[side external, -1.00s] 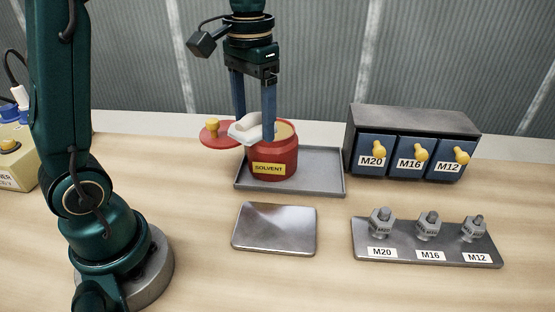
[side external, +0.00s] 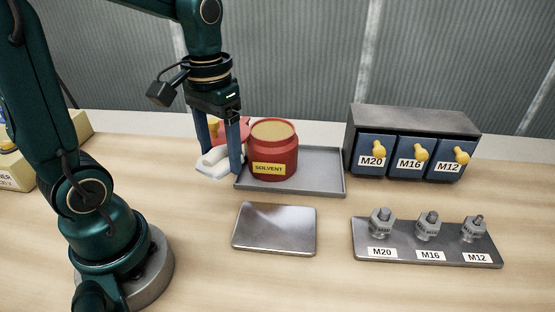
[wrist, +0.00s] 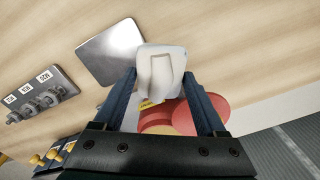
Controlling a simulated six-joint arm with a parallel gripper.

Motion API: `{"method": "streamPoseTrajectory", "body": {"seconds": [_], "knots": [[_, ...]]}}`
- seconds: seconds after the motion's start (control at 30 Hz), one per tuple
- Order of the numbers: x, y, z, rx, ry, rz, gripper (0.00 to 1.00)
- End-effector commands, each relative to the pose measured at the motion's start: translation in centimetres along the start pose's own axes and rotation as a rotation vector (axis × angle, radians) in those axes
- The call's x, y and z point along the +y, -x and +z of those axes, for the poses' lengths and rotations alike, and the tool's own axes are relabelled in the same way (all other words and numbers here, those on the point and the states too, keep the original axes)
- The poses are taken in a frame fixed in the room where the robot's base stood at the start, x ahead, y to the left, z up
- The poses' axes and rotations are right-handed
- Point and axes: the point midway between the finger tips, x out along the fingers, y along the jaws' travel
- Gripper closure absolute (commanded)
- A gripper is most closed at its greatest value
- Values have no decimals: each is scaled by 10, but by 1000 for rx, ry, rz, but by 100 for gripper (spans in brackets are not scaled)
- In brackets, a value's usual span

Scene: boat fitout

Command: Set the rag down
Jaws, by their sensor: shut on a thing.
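The white rag (side external: 213,163) is held between the two fingers of my gripper (side external: 220,165), low at the left of the solvent can in the side view. It also shows in the wrist view (wrist: 161,70) between the fingertips. I cannot tell whether the rag touches the table. The red solvent can (side external: 274,158) stands upright and open on the grey tray (side external: 318,180). Its red lid (side external: 228,129) is partly hidden behind my gripper.
A flat metal plate (side external: 274,229) lies in front of the tray. A holder (side external: 428,252) with M20, M16 and M12 bolts stands at right front. A cabinet (side external: 412,120) with labelled drawers stands behind it. Bare table lies left of the plate.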

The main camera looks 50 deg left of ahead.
Motion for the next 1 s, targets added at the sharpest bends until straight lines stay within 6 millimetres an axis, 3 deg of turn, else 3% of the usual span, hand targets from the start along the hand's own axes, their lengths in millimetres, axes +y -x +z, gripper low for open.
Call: {"method": "streamPoseTrajectory", "body": {"seconds": [0.2,0.5,0.67,1.0], "knots": [[-42,-27,12,-2,301,0,78],[-80,-40,15,0,490,0,78],[-88,-44,15,0,525,0,78],[-88,-84,16,-4,528,0,78]]}}
